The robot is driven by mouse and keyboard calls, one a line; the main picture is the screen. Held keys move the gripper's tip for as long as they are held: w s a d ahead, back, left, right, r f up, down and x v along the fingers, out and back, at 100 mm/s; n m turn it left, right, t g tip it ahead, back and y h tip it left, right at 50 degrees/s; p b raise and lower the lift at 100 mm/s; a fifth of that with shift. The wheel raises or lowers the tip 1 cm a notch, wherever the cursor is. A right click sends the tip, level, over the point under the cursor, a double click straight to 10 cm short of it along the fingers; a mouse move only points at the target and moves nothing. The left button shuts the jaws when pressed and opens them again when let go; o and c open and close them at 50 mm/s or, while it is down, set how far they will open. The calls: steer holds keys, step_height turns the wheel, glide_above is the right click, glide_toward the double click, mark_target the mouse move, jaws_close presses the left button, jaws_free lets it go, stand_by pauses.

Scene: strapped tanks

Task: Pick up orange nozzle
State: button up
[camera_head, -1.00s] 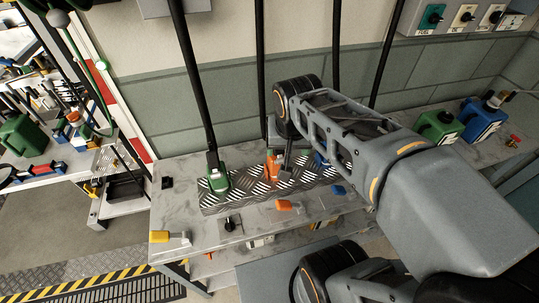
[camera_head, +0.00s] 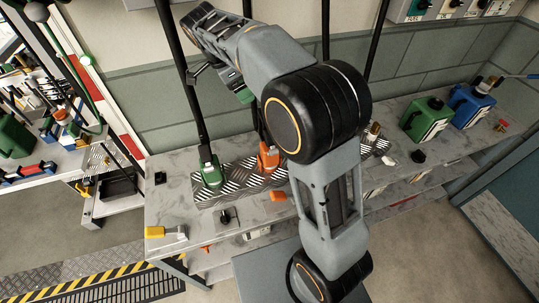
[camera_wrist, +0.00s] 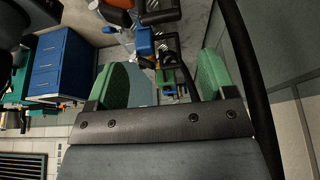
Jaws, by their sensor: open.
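An orange piece (camera_head: 278,196), the likely nozzle, lies on the grey bench (camera_head: 300,214) in front of the tread plate (camera_head: 232,187); my arm partly hides it in the head view. A larger orange fitting (camera_head: 268,158) stands on the plate at the foot of a black hose; I cannot tell for certain which one the task means. My gripper (camera_head: 222,85) is high above the bench, up and left of both orange things and well apart from them. In the wrist view my gripper (camera_wrist: 163,72) has its green-padded fingers wide apart, with nothing held between them.
A green fitting (camera_head: 210,171) stands on the plate at left. A yellow-handled piece (camera_head: 160,232) lies near the bench's left front edge. Green (camera_head: 426,119) and blue (camera_head: 470,105) cans stand at right. Black hoses hang over the bench. A blue cabinet (camera_wrist: 61,62) shows in the wrist view.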

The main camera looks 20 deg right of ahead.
steer(key=p+x, duration=0.1)
steer(key=x, duration=1)
steer(key=shift+d+r, duration=0.1)
steer(key=shift+d, duration=0.05)
steer(key=c, duration=1.2)
steer(key=shift+c, duration=0.4)
steer(key=shift+r, duration=0.2)
